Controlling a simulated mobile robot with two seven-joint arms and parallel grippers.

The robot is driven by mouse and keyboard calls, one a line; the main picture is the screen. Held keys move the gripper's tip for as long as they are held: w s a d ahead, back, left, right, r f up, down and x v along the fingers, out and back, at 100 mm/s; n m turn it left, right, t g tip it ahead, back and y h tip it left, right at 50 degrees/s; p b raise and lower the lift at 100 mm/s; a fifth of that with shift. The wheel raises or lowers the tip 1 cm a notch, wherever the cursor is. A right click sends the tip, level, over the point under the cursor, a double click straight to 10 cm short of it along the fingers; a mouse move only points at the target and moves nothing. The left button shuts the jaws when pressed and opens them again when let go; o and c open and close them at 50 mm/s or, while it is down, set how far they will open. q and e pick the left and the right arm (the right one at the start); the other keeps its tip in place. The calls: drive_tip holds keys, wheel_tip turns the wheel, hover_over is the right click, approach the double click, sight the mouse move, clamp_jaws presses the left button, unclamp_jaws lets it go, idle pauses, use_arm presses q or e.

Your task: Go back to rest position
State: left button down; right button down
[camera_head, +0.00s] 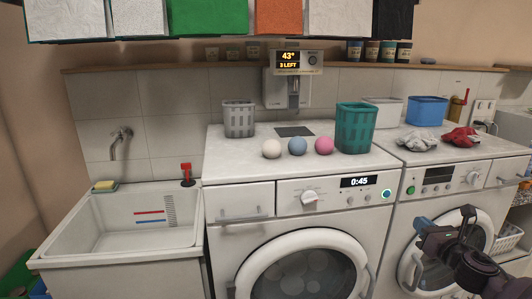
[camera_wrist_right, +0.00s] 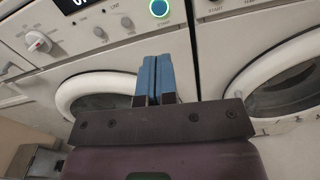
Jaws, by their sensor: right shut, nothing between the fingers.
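My right gripper (camera_head: 446,222) is at the lower right of the head view, in front of the right-hand washing machine (camera_head: 432,187). In the right wrist view its blue fingers (camera_wrist_right: 157,78) are pressed together with nothing between them. They are below the lit green button (camera_wrist_right: 158,8) of the left-hand machine, apart from it. The same lit button also shows in the head view (camera_head: 386,194), on the left-hand washing machine (camera_head: 240,232), whose display reads 0:45. My left gripper is not in view.
A sink (camera_head: 75,240) stands at the left. Grey (camera_head: 417,141) and red (camera_head: 460,137) cloths lie on the right machine. A shelf (camera_head: 200,67) runs along the wall.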

drive_tip(key=s+a+f+m+g, duration=0.1)
drive_tip(key=s+a+f+m, duration=0.5)
drive_tip(key=m, duration=0.7)
drive_tip(key=s+a+f+m+g, duration=0.2)
drive_tip(key=s+a+f+m, duration=0.3)
drive_tip(key=f+m, duration=0.5)
drive_tip(key=s+a+f+m+g, duration=0.1)
drive_tip(key=s+a+f+m, duration=0.1)
drive_tip(key=s, duration=0.4)
drive_tip(key=s+a+f+m+g+h, duration=0.1)
drive_tip(key=s+a+f+m, duration=0.2)
drive_tip(key=s+f+m, duration=0.2)
drive_tip(key=s+a+f+m+g, duration=0.1)
drive_tip(key=s+a+f+m, duration=0.1)
drive_tip(key=s, duration=0.6)
drive_tip(key=f+m, duration=0.1)
drive_tip(key=m, duration=0.1)
drive_tip(key=shift+s+a+f+m+g+h, duration=0.2)
drive_tip(key=shift+s+a+m+g+h, duration=0.1)
drive_tip(key=shift+s+m+h, duration=0.1)
